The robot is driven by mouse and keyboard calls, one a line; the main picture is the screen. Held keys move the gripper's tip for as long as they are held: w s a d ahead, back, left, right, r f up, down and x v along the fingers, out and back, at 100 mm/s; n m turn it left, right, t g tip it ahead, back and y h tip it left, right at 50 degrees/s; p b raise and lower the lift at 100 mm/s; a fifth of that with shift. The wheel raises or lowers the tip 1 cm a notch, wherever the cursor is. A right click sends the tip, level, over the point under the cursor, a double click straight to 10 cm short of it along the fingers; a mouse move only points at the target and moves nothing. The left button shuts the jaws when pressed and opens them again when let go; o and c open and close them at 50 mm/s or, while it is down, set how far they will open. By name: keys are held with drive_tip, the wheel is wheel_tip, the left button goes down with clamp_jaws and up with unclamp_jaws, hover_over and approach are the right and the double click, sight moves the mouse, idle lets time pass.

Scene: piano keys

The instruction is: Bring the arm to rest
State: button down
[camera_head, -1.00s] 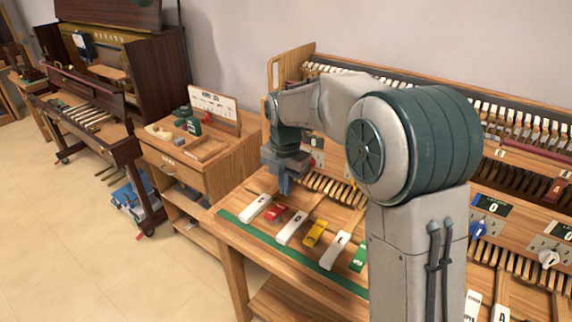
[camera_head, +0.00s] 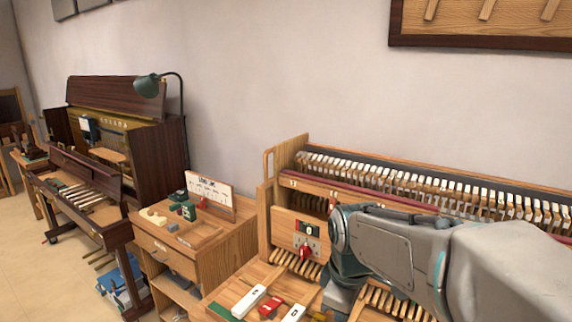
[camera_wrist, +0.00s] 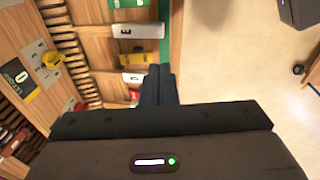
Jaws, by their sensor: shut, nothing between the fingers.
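My gripper shows in the wrist view (camera_wrist: 159,85), pointing away from the camera with its two dark fingers together and nothing between them. It hangs over the front edge of the wooden key bench, beside the coloured and white key blocks. In the head view my grey arm reaches in from the right edge and bends down at its wrist. The fingers are below the bottom edge of that view. A white key block (camera_head: 249,301) and a red key block (camera_head: 269,309) lie left of the arm.
The bench carries a red knob (camera_head: 304,253) on a panel behind the keys. A side cabinet (camera_head: 176,249) with small items and a sign stands to the left. An open upright piano (camera_head: 125,125) stands farther left.

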drive_tip(key=s+d+f+m+t, duration=0.1)
drive_tip(key=s+d+m, duration=0.3)
drive_tip(key=s+m, duration=0.6)
drive_tip(key=shift+s+d+f+m, duration=0.35)
drive_tip(key=shift+f+m, duration=0.35)
drive_tip(key=shift+m, duration=0.3)
